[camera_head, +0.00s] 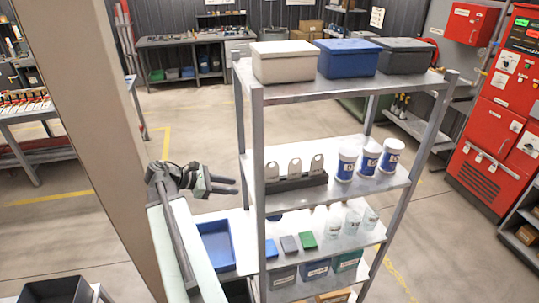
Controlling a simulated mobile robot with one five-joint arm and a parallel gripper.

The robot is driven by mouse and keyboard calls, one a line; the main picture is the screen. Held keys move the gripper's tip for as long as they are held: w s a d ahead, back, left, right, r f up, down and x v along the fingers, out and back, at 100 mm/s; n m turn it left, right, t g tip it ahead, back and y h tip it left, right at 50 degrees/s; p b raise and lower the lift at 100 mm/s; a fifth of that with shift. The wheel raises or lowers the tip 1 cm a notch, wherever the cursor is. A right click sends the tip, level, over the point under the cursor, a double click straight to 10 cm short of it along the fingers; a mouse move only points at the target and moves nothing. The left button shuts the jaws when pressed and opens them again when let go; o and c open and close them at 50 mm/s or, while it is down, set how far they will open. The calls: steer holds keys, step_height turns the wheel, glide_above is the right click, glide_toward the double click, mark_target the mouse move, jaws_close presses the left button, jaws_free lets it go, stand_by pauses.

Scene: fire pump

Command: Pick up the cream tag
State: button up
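Three pale tags with holed tops stand upright in a black rack (292,184) on the second shelf from the top. They are the left tag (271,172), the middle tag (295,168) and the right tag (317,164). All look cream to grey, and I cannot tell for sure which is the cream one. Their lower ends are hidden in the rack. My gripper (236,186) is left of the shelf unit, apart from the tags, with its fingers pointing right. The fingers show a small gap, with nothing between them.
A grey shelf post (257,150) stands between my gripper and the rack. White jars (369,160) with blue labels stand right of the rack. Cream, blue and dark boxes (347,57) fill the top shelf. Glasses (352,222) and small blocks (289,244) are on the shelf below.

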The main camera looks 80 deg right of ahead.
steer(key=g+p, duration=0.1)
steer(key=g, duration=0.1)
glide_toward(273, 172)
steer(key=s, duration=0.2)
steer(key=shift+n, duration=0.3)
steer(key=b+x, duration=0.1)
steer(key=x, duration=0.2)
steer(key=b+x, duration=0.1)
steer(key=x, duration=0.4)
steer(key=shift+w+d+f+b, duration=0.1)
steer(key=shift+d+f+b, duration=0.3)
steer(key=shift+d+f, duration=0.15)
steer(key=shift+r, duration=0.1)
jaws_close()
